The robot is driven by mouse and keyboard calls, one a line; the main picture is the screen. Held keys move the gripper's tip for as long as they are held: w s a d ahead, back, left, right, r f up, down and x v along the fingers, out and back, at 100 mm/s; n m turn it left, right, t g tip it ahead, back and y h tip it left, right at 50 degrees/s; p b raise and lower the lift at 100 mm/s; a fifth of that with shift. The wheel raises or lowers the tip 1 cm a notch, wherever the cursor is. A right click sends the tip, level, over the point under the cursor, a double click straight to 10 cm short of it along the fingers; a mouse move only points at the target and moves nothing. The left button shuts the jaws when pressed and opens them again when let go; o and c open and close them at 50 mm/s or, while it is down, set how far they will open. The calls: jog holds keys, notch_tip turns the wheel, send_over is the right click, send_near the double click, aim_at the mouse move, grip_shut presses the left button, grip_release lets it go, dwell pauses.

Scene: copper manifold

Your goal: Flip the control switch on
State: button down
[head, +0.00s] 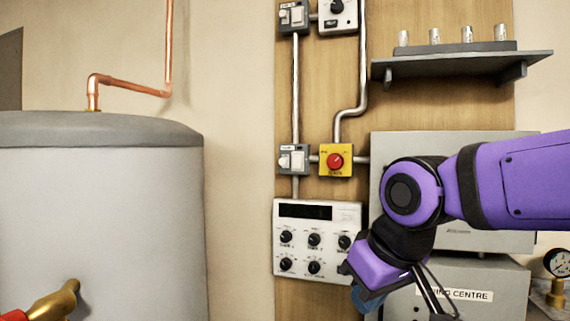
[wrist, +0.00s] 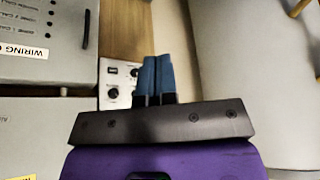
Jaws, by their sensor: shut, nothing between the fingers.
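A grey switch box with a white rocker (head: 293,160) is on the wooden board in the head view, left of a yellow box with a red knob (head: 335,161). A similar switch box (head: 293,17) sits higher up. Below is a white control panel (head: 317,210) with a dark display and several black knobs; part of it shows in the wrist view (wrist: 119,82). I cannot tell which is the control switch, or its position. My gripper (head: 366,300) is low, right of the panel's lower corner, partly hidden by my wrist. Its blue fingers (wrist: 157,72) are together and empty.
A large grey cylinder tank (head: 100,210) with a copper pipe (head: 130,85) stands at left. Grey cabinets (head: 480,240), one labelled wiring centre, are behind my arm. A shelf (head: 460,64) with small metal cylinders is above. A pressure gauge (head: 557,262) is at right.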

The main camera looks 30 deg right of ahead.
aim_at(298, 162)
dwell(0.3)
jog(key=w+d+r+n+t, duration=0.1)
jog(key=w+d+r+n, duration=0.2)
jog(key=w+r, duration=0.9)
jog(key=w+d+r+n, duration=0.3)
jog(key=w+r+n, duration=0.1)
jog(key=w+r, duration=0.9)
jog(key=shift+w+r+n+t+h, duration=0.2)
jog(key=shift+w+n+t+h, duration=0.2)
jog(key=shift+w, duration=0.55)
jog(key=shift+d, duration=0.1)
jog(key=x, duration=0.3)
jog(key=d+x, duration=0.1)
jog(key=x, duration=0.7)
jog(key=shift+w+d+r, duration=0.2)
jog(key=shift+w+d, duration=0.1)
jog(key=shift+w, duration=0.2)
jog(key=shift+w+d, duration=0.55)
jog(key=shift+w, duration=0.05)
